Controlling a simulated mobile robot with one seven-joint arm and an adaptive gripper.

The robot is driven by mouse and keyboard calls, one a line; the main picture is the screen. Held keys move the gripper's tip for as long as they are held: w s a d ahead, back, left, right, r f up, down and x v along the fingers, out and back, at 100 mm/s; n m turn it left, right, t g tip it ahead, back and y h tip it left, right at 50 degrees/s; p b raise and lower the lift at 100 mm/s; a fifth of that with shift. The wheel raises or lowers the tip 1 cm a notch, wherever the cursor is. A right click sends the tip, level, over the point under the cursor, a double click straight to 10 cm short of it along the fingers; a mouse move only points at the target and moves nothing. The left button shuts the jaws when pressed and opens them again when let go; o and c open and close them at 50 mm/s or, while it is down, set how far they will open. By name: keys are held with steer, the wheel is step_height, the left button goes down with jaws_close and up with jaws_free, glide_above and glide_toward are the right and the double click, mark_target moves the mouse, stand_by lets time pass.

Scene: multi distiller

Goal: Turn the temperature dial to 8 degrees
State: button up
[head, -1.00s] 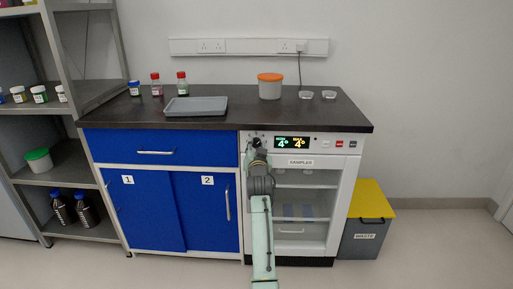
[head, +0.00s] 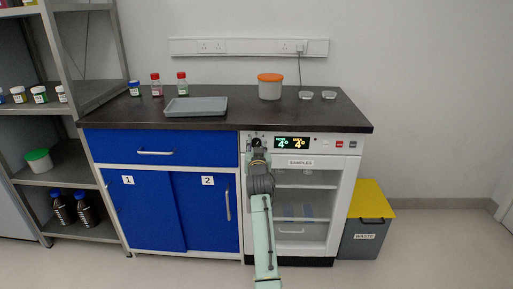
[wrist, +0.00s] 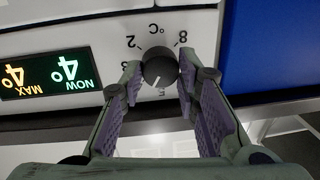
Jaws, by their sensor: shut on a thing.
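The temperature dial (wrist: 160,67) is a round dark knob on the fridge's white panel. Its pale pointer mark faces the lower edge of the upside-down wrist view. A "2", a "°C" and an "8" are printed around it. My gripper (wrist: 159,80) is shut on the dial, one finger on each side. In the head view, my gripper (head: 257,146) covers most of the dial at the panel's left end. The display (wrist: 47,74) beside the dial reads NOW 4° and MAX 4°, and also shows in the head view (head: 296,143).
The glass-fronted samples fridge (head: 345,195) stands under the dark worktop (head: 235,110). Blue cabinet doors (head: 150,210) are to its left. A yellow-lidded waste bin (head: 370,200) stands to its right. The floor in front is clear.

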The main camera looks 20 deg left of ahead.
steer(key=n, duration=0.4)
steer(key=shift+r+n+p, duration=0.1)
steer(key=shift+n+p, duration=0.2)
steer(key=shift+p, duration=0.1)
steer(key=n+p, duration=0.1)
steer(key=n, duration=0.2)
steer(key=shift+h, duration=0.4)
steer(key=n+p, duration=0.1)
steer(key=n, duration=0.3)
steer(key=shift+a+n+h, duration=0.1)
steer(key=shift+n+h, duration=0.2)
steer(key=n+p, duration=0.1)
steer(key=n, duration=0.2)
steer(key=shift+r+h+p, duration=0.1)
steer(key=shift+h+p, duration=0.2)
steer(key=shift+p, duration=0.05)
steer(key=n+p, duration=0.2)
steer(key=n, duration=0.2)
steer(key=shift+a, duration=0.1)
steer(key=n+p, duration=0.1)
steer(key=n, duration=0.3)
steer(key=shift+s+p, duration=0.1)
steer(key=shift+p, duration=0.2)
steer(key=n+h+p, duration=0.1)
steer(key=n+p, duration=0.1)
steer(key=n, duration=0.3)
steer(key=shift+t, duration=0.4)
steer(key=shift+f+n+p, duration=0.25)
steer(key=shift+n+p, duration=0.7)
steer(key=shift+n, duration=0.55)
